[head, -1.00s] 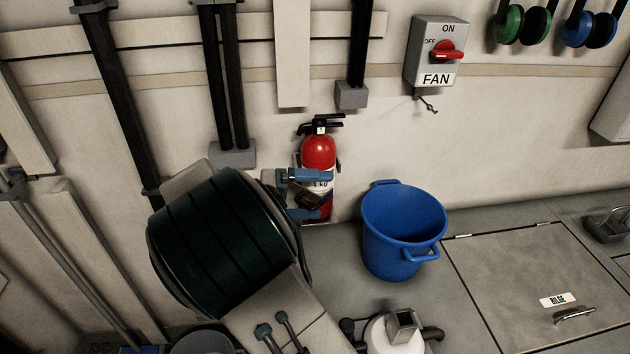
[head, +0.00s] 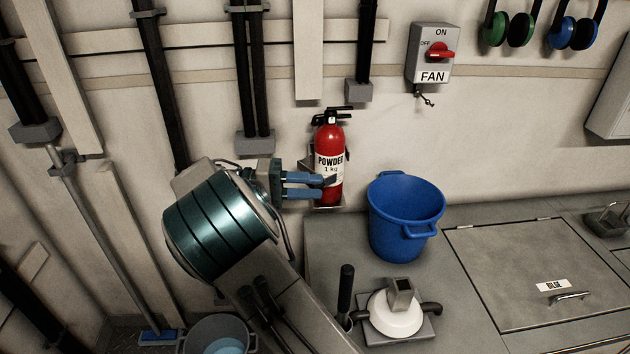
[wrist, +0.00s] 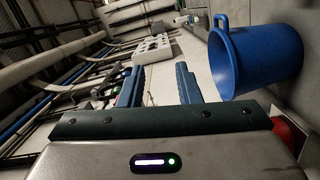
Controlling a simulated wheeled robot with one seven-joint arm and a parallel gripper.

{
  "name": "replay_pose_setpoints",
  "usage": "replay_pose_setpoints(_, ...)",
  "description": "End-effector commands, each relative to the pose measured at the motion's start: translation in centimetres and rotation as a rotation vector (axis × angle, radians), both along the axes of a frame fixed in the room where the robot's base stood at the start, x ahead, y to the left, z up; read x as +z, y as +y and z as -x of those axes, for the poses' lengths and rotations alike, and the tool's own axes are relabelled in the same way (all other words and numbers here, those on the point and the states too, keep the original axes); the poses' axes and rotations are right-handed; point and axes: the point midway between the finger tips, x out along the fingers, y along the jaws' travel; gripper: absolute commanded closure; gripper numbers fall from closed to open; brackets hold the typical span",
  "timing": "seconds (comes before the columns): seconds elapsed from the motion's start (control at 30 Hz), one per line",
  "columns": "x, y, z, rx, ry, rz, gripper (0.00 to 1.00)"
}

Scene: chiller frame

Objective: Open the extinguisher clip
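The red extinguisher (head: 329,140) stands upright against the wall in a grey bracket (head: 327,207), its "POWDER 1 kg" label facing out. A small dark piece (head: 330,180), perhaps the clip's latch, shows on its lower front by my fingertips; I cannot tell whether the clip is open. My gripper (head: 322,187) reaches in from the left, its two blue fingers overlapping the extinguisher's left edge in the head view; contact is unclear. In the wrist view the fingers (wrist: 160,72) are apart with nothing visible between them. A bit of red (wrist: 291,142), probably the extinguisher, shows at the right edge.
A blue bucket (head: 404,225) stands just right of the extinguisher; it also shows in the wrist view (wrist: 262,58). A white-domed fitting (head: 398,313) is in front. The fan switch (head: 430,53) is on the wall above. The bilge hatch (head: 540,265) lies flat at right.

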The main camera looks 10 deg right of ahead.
Motion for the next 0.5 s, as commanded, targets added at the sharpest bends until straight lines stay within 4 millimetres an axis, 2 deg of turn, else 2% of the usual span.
replay_pose_setpoints(0.27,1.5,2.4,3.5,0.012,-0.03,-0.003,0.69)
replay_pose_setpoints(0.5,0.8,3.6,2.8,0.004,-0.017,-0.002,0.69)
